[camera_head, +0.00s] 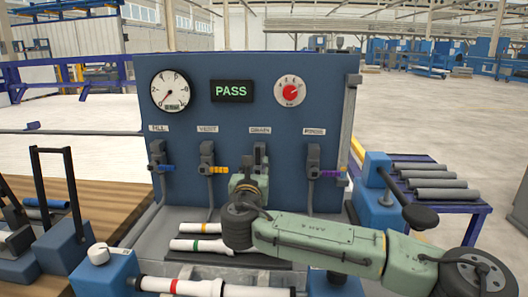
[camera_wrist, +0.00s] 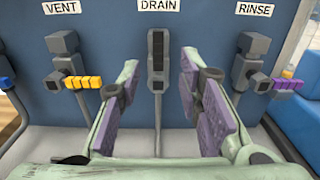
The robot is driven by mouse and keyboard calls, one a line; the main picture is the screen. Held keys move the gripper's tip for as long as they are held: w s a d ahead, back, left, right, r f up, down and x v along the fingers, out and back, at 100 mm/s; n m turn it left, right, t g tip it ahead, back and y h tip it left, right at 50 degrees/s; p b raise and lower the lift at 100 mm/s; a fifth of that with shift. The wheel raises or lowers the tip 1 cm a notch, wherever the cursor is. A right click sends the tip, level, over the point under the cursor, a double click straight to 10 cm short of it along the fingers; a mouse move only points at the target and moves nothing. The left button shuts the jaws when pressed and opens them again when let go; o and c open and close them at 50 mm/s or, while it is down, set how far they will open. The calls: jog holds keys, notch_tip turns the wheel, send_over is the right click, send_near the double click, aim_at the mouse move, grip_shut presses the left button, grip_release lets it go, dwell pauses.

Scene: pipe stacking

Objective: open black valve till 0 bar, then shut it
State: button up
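The black valve (camera_wrist: 157,62) sits under the DRAIN label (camera_wrist: 159,5) in the wrist view, its dark handle seeming to lie upright along the pipe. In the head view the black valve (camera_head: 260,154) is partly hidden by my arm. My gripper (camera_wrist: 160,85) is open and empty, its purple-padded fingers apart on either side of the drain line; it does not appear to touch the valve. In the head view my gripper (camera_head: 248,183) is in front of the panel. The white gauge (camera_head: 171,91) has its red needle pointing to lower left; its reading is too small to tell.
The yellow VENT valve (camera_wrist: 83,82) and purple RINSE valve (camera_wrist: 285,84) flank my gripper. A blue FILL valve (camera_head: 164,168) is further left. A PASS display (camera_head: 231,91) and red dial (camera_head: 290,91) are above. Pipes (camera_head: 200,245) lie below my arm.

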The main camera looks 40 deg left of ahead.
aim_at(258, 155)
jog(key=p+x, duration=0.3)
jog(key=x, duration=0.6)
jog(key=shift+w+a, duration=0.15)
jog(key=shift+a, duration=0.05)
grip_shut()
dwell(0.5)
